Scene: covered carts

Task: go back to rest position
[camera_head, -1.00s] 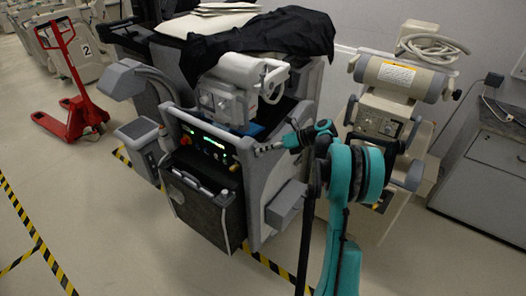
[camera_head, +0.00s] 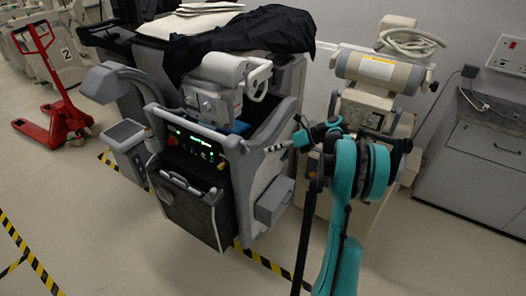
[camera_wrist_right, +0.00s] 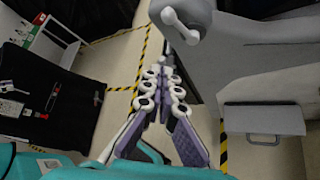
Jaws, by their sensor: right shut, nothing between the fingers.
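My right gripper (camera_head: 272,148) is on the end of the teal arm in the head view, in front of the right side of the grey medical cart (camera_head: 262,172). It also shows in the right wrist view (camera_wrist_right: 163,68), where its fingers meet at the tips with nothing between them. Whether it touches the cart cannot be told from the head view. My left gripper is in neither view.
A black cloth (camera_head: 250,38) covers the top of the cart. A second machine (camera_head: 385,70) stands right behind my arm. A red pallet jack (camera_head: 62,110) stands at the left. Yellow-black tape (camera_head: 28,258) marks the floor, which is clear at front left.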

